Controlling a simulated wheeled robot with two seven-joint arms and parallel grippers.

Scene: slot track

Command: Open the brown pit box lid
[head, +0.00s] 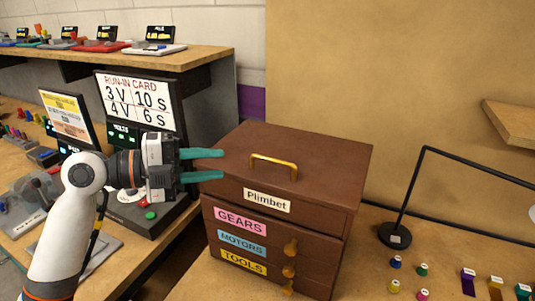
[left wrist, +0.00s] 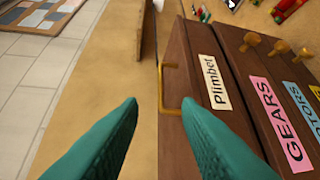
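The brown pit box (head: 345,222) stands on the bench with its lid (head: 325,152) shut. A brass handle (head: 275,167) arches from the lid top, above the "Plimbet" label. My left gripper (head: 222,164) is open and empty at the lid's left side, its green fingers pointing right toward the handle, apart from it. In the left wrist view the handle (left wrist: 164,88) lies ahead of the open fingertips (left wrist: 160,101), nearer the right-hand finger. My right gripper is not in view.
Drawers labelled GEARS, MOTORS and TOOLS (head: 245,261) have brass knobs. A run-in card display (head: 138,98) stands behind my left arm. A black lamp stand (head: 395,235) and several small coloured parts sit right of the box. A wooden shelf edge (head: 512,122) juts in at right.

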